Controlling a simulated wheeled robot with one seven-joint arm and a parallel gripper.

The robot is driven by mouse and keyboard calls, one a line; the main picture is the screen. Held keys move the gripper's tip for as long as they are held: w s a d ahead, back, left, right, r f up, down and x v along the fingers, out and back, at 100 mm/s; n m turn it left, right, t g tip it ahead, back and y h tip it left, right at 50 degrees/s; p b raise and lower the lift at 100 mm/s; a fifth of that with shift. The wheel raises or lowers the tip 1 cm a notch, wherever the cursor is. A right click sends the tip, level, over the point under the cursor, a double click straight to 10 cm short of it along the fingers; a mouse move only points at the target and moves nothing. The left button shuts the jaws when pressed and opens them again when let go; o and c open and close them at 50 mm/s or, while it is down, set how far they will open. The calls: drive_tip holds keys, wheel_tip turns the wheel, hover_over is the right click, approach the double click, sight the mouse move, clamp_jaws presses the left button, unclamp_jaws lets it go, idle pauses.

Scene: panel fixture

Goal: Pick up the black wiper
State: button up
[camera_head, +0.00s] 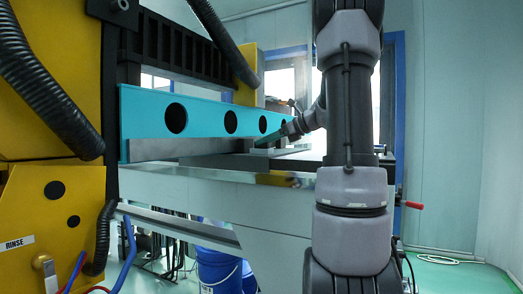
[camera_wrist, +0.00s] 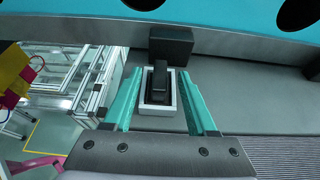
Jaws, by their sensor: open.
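A black upright piece, which looks like the black wiper (camera_wrist: 160,77), stands in a small white rectangular holder (camera_wrist: 145,105) on the grey surface in the wrist view. My gripper (camera_wrist: 162,82) is open, its two teal fingers on the left and right of the holder. The wiper lies between them with a gap on each side, and no contact shows. In the head view my gripper (camera_head: 268,139) is small, beside the teal beam at the far end of my arm. I cannot make out the wiper there.
A teal beam (camera_head: 150,112) with round black holes runs above the grey table (camera_head: 190,185). A black block (camera_wrist: 170,42) sits right behind the wiper, at the beam's lower edge. A yellow machine (camera_head: 55,205) stands at left. A ribbed panel (camera_wrist: 275,155) lies at right.

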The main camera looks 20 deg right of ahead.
drive_tip(key=shift+x, duration=1.15)
clamp_jaws()
